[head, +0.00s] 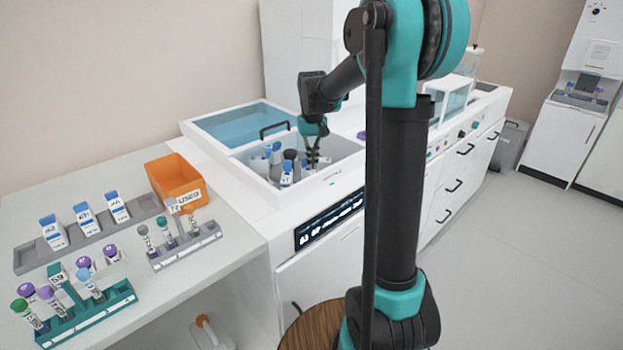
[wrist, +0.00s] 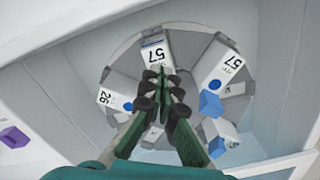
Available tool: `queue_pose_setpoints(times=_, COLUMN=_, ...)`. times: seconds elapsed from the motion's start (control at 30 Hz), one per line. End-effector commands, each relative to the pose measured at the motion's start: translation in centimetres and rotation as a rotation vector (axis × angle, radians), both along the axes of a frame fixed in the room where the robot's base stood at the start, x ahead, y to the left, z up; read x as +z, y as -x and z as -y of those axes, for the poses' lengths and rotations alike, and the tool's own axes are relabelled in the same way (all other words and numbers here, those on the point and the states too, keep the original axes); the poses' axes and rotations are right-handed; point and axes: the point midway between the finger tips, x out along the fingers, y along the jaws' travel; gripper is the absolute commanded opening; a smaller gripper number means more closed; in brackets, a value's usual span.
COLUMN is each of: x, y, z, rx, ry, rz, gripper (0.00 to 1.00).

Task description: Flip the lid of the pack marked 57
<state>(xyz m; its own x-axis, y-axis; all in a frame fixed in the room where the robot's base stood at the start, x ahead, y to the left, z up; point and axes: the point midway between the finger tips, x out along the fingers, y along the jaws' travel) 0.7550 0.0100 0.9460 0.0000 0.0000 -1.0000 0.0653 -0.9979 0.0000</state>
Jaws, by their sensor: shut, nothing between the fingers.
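My gripper (wrist: 162,84) is shut and empty, pointing down into the open well of the white machine, over the round grey carousel. A white pack marked 57 (wrist: 155,47) stands at the top of the carousel, just beyond my fingertips; the fingers hide part of its near end. A second white pack to the right also reads 57 (wrist: 228,68) and has a blue dot. I cannot tell whether either lid is up.
A pack marked 26 (wrist: 114,97) stands left on the carousel, and a blue-topped pack (wrist: 222,138) lower right. The well's walls (wrist: 50,75) surround my gripper closely. The bench at left holds an orange bin (head: 172,182), a teal tube rack (head: 95,313) and grey racks.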

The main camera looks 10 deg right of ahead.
Motion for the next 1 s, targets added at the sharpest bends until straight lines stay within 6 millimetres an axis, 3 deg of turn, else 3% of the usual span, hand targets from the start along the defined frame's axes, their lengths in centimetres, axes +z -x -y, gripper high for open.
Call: queue_pose_setpoints(times=1.0, x=0.76, y=-1.01, z=-0.73, rx=0.000, ry=0.000, rz=0.000, gripper=0.00)
